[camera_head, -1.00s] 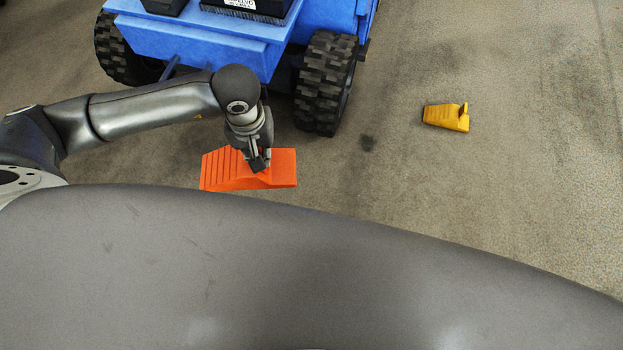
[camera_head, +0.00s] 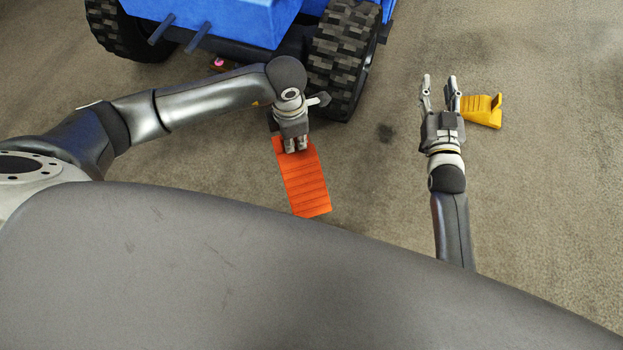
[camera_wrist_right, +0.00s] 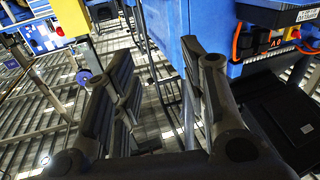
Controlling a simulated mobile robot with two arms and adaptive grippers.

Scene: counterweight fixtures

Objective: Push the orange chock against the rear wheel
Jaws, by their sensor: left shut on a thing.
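The orange chock (camera_head: 305,187) is a ribbed wedge in the head view, below the blue vehicle's near right wheel (camera_head: 340,58). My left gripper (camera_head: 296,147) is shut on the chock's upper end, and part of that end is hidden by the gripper. The chock's ribbed face points toward me, and a gap of floor shows between the chock and the wheel. My right gripper (camera_head: 438,82) is open and empty, just left of the yellow chock (camera_head: 482,111). Its spread fingers also show in the right wrist view (camera_wrist_right: 155,95).
The blue vehicle (camera_head: 215,18) fills the top of the head view, with another black wheel (camera_head: 125,28) at its left. Two dark bars stick out between the wheels. The carpet-like floor is free between the orange chock and my right arm, and at the far right.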

